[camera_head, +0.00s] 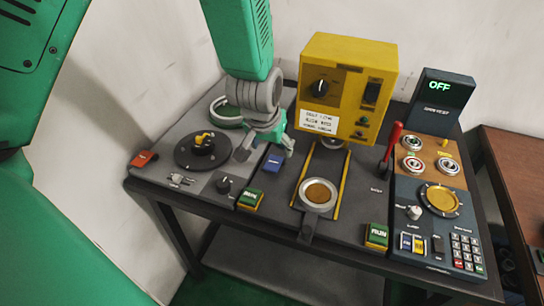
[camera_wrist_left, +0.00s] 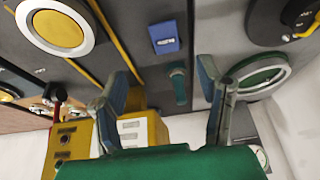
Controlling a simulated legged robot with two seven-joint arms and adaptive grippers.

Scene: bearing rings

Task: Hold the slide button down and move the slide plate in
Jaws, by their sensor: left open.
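The blue slide button (camera_head: 273,163) sits on the dark bench top, left of the yellow rails. It also shows in the left wrist view (camera_wrist_left: 165,37); its label is too blurred to read surely. The slide plate (camera_head: 318,194), a pale round plate with a brown-gold disc, lies between the yellow rails toward the front; it shows at the upper left of the wrist view (camera_wrist_left: 57,30). My left gripper (camera_head: 266,148) is open and empty, fingers spread, just behind the button and apart from it. My right gripper is not in view.
A yellow machine box (camera_head: 346,88) stands at the rails' far end. A red lever (camera_head: 391,146) rises right of the rails. A black round fixture (camera_head: 203,150) is left of my gripper. Green run buttons (camera_head: 250,199) (camera_head: 376,235) line the front edge.

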